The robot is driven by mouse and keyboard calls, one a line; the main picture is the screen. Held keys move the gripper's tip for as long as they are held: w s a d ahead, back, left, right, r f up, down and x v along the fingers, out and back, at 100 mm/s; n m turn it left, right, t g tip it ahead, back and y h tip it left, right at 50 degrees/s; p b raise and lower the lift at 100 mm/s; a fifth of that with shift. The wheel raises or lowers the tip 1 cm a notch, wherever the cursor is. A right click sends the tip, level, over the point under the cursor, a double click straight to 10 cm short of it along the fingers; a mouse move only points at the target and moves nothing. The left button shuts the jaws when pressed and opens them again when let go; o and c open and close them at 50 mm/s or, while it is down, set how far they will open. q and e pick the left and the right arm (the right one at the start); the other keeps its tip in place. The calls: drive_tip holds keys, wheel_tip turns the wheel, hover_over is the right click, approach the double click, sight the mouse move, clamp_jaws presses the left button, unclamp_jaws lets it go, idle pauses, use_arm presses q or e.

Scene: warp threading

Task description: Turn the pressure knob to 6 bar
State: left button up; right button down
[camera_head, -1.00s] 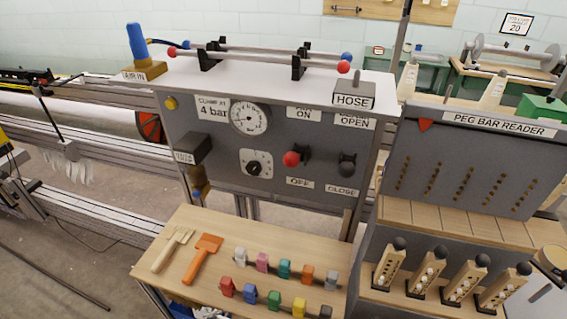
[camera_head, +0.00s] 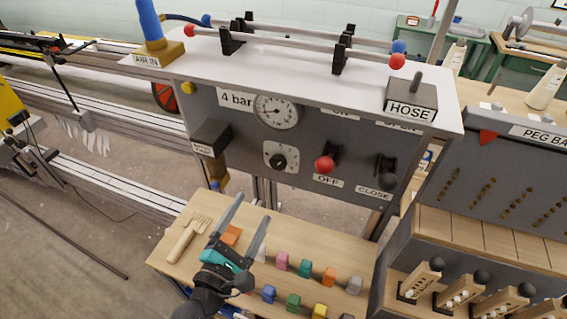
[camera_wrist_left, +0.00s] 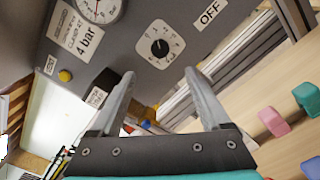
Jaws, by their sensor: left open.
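The pressure knob (camera_head: 278,161) is a black round knob on a white square dial plate, on the front of the grey panel (camera_head: 235,140). In the left wrist view the knob (camera_wrist_left: 160,47) faces me, with a light pointer mark and small scale numbers too small to read surely. The round pressure gauge (camera_head: 278,110) is just above it, and its reading is not clear. My left gripper (camera_head: 252,209) is open and empty, below and in front of the knob, its fingers pointing up toward the panel. In the left wrist view its fingertips (camera_wrist_left: 160,74) lie just below the dial plate, apart from the knob.
A red-ball lever (camera_head: 324,164) and a black-ball lever (camera_head: 388,179) stick out right of the knob. A dark box (camera_head: 211,138) juts out at left. Below, a wooden table (camera_head: 170,258) holds a comb, an orange tool and several coloured clips.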

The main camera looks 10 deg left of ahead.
sight(277, 165)
use_arm(q)
drive_tip(key=w+d, duration=0.1)
drive_tip(key=w, duration=0.8)
drive_tip(key=w+d, duration=0.1)
drive_tip(key=w, duration=0.3)
drive_tip(key=shift+w+d, duration=0.35)
clamp_jaws()
